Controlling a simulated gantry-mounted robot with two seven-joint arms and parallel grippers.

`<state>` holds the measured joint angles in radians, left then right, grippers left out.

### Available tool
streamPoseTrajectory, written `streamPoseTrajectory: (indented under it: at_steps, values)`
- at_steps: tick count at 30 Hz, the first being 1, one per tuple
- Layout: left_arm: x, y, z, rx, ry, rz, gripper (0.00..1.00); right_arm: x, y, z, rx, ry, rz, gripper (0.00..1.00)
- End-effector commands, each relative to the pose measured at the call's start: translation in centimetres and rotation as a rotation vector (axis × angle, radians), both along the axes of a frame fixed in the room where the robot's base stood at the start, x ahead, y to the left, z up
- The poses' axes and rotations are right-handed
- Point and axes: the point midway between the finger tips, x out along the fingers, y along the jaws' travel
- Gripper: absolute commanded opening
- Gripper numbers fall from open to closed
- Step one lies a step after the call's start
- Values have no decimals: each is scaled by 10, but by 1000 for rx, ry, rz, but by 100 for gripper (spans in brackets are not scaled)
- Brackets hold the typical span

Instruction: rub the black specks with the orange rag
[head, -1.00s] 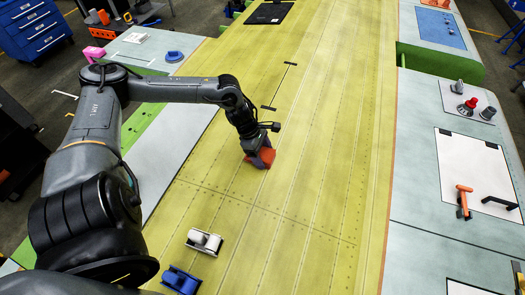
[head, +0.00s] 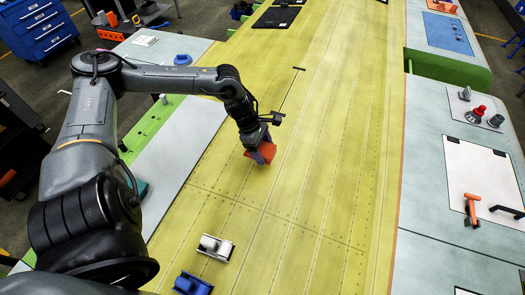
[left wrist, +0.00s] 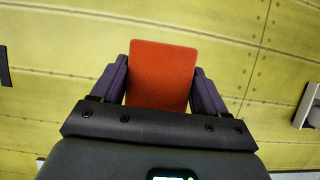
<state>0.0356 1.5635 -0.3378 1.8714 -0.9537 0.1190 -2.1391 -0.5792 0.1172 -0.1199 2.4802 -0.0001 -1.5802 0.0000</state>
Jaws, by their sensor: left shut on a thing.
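The orange rag (head: 258,154) is held in my left gripper (head: 264,156) over the yellow-green wing panel (head: 330,150). In the left wrist view the rag (left wrist: 163,72) is a flat orange-red piece between the two purple fingers of the left gripper (left wrist: 163,85), which are shut on it. I cannot tell whether the rag touches the panel. Rows of tiny dark dots run along the panel and look like rivets. I cannot make out black specks apart from them; any under the rag are hidden. My right gripper is not in view.
A white tool (head: 215,247) and a blue tool (head: 192,284) lie on the near part of the panel. A thin black rod with end bars (head: 299,69) lies beyond the gripper. An orange-handled tool (head: 472,207) sits on the right side table. The panel right of the gripper is clear.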

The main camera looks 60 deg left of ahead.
Motion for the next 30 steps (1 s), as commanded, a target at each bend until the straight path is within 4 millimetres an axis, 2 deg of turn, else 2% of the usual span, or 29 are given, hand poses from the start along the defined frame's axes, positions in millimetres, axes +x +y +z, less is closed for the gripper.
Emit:
streamPoseTrajectory:
  at_steps: [6, 12, 24, 30]
  values:
    - [1, -1, 23, 0, -1, -2, 50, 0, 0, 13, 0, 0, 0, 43]
    - [1, -1, 33, 0, 0, -3, 50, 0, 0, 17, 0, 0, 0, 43]
    - [1, -1, 33, 0, 0, 5, 50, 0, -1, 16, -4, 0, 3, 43]
    - [1, -7, 25, 1, 0, 108, 50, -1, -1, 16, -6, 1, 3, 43]
